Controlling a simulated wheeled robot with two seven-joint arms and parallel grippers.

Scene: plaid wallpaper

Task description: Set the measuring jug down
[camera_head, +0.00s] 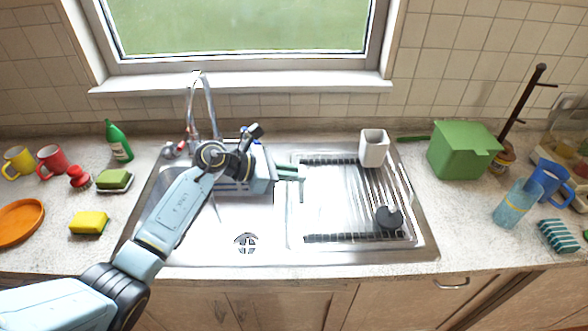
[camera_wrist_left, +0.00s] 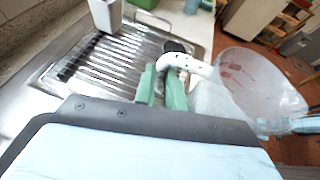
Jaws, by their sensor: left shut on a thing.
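The measuring jug (camera_wrist_left: 250,85) is clear with red markings and a white handle (camera_wrist_left: 188,65), seen at the right of the left wrist view. My left gripper (camera_wrist_left: 165,88) has its green fingers shut on the handle. In the head view my left gripper (camera_head: 290,173) is over the divide between the sink basin and the ribbed drainboard (camera_head: 345,205). The clear jug is hard to make out there, and I cannot tell its height above the surface. My right gripper is not in view.
On the drainboard stand a white cup (camera_head: 374,148) at the back and a dark round thing (camera_head: 388,218) at the front right. A green box (camera_head: 462,150), blue bottle (camera_head: 517,203) and blue mug (camera_head: 551,182) stand on the right counter. The drainboard's middle is clear.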

